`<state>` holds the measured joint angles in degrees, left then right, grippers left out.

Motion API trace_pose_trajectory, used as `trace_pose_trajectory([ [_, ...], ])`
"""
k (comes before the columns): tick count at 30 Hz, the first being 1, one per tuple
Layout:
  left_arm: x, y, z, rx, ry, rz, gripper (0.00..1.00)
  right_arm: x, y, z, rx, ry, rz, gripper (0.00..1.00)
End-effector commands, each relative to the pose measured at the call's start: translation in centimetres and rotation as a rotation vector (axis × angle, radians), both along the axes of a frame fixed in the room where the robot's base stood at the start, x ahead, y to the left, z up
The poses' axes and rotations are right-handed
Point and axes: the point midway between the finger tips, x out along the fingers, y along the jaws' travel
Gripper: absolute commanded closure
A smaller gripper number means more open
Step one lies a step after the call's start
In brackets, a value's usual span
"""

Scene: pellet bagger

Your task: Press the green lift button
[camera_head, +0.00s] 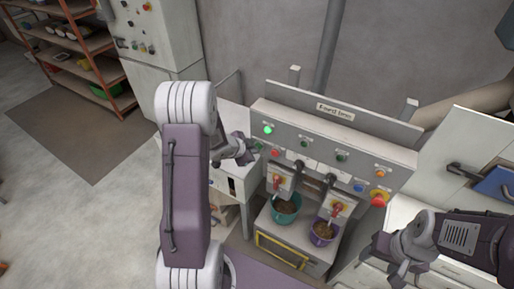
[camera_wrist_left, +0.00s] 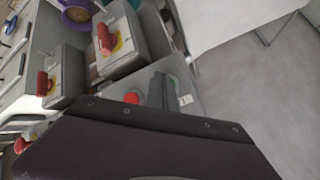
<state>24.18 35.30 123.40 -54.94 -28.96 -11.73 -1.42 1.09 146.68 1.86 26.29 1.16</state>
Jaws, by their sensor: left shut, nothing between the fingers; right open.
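The grey panel (camera_head: 335,150) of the bagging machine carries a bright lit green button (camera_head: 268,130) at its left end. Two darker green buttons, a middle one (camera_head: 304,142) and a right one (camera_head: 341,157), sit along the same row. The labels are too small to read, so I cannot tell which is the lift button. My left gripper (camera_head: 246,152) is shut and empty, just left of the panel, below and left of the lit button. I cannot tell whether it touches the panel. My right gripper (camera_head: 400,266) is open and empty at the lower right.
A red button (camera_head: 275,153) sits below the lit one. Blue (camera_head: 359,187), orange (camera_head: 380,173) and large red (camera_head: 378,199) buttons are at the right. A teal bucket (camera_head: 286,211) and purple bucket (camera_head: 322,232) stand under the spouts. Red levers (camera_wrist_left: 103,38) show in the left wrist view.

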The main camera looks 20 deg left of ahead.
Motion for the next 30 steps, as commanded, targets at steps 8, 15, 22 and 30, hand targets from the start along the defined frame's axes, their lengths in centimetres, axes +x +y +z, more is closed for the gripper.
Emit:
trace_pose_trajectory([
  [8,-1.3,0.1,-0.1,0.0,-0.001,0.001,1.0,0.0,0.0,-0.5,0.0,0.0,0.0,0.41],
  [15,-1.5,0.1,0.0,0.0,-0.001,0.001,1.0,0.0,0.0,-0.4,0.0,0.0,0.0,0.41],
  [22,-3.7,0.3,-0.2,-0.001,0.0,0.003,1.0,0.0,0.0,-1.1,0.0,0.0,0.0,0.41],
  [30,-6.8,0.6,-0.1,0.0,-0.001,0.001,1.0,0.0,0.0,-1.4,0.0,0.0,0.0,0.41],
])
